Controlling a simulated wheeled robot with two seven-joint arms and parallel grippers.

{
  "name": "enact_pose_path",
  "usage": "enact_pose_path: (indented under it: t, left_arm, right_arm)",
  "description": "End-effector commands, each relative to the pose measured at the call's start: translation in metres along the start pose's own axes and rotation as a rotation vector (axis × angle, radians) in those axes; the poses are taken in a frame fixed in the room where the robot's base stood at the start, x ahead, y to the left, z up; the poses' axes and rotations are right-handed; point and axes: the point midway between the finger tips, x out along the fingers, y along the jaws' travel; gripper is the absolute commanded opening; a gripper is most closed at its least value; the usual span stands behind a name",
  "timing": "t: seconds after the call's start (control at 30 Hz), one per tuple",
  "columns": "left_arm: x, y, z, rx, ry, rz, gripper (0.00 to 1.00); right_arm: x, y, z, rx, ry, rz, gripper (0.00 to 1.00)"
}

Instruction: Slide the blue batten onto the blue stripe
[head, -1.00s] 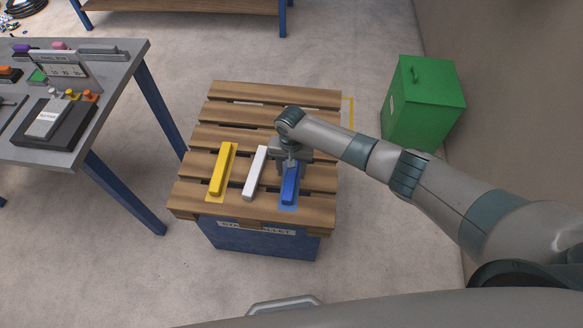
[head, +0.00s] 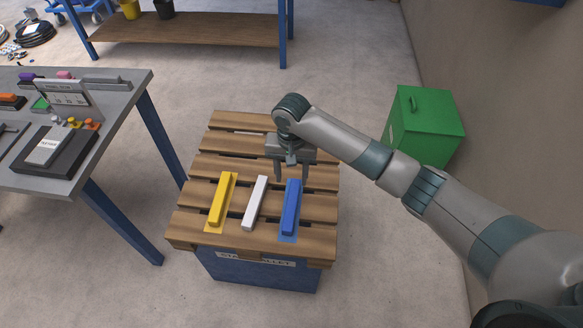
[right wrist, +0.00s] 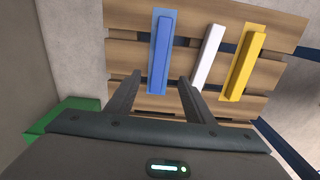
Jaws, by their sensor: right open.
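The blue batten (head: 291,208) lies on the blue stripe (head: 288,238) at the right of the slatted wooden pallet (head: 230,143). Stripe shows at the batten's near end and along its side. In the right wrist view the batten (right wrist: 160,52) lies along the stripe (right wrist: 171,23), roughly lined up with it. My right gripper (head: 291,178) is open and empty, above the pallet at the batten's far end. In the wrist view its fingers (right wrist: 155,90) stand apart, the batten's end between them in the picture; contact cannot be told. My left gripper is not in view.
A white batten (head: 255,203) and a yellow batten (head: 221,199) on a yellow stripe lie left of the blue one. A grey workbench (head: 120,95) stands at the left, a green box (head: 424,125) at the right.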

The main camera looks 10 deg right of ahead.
Motion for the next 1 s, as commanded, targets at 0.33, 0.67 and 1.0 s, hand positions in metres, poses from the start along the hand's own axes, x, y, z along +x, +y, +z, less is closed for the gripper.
enact_pose_path:
  t: [0.33,0.67,1.0]
  left_arm:
    - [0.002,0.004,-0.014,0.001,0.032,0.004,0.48]
    - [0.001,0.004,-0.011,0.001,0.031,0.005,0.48]
    - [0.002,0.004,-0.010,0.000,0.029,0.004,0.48]
  right_arm:
    - [-0.035,0.000,0.000,0.000,0.001,-0.001,0.48]
    - [-0.036,0.000,0.000,0.000,0.000,0.000,0.48]
    - [-0.034,0.000,0.002,-0.006,-0.001,-0.003,0.48]
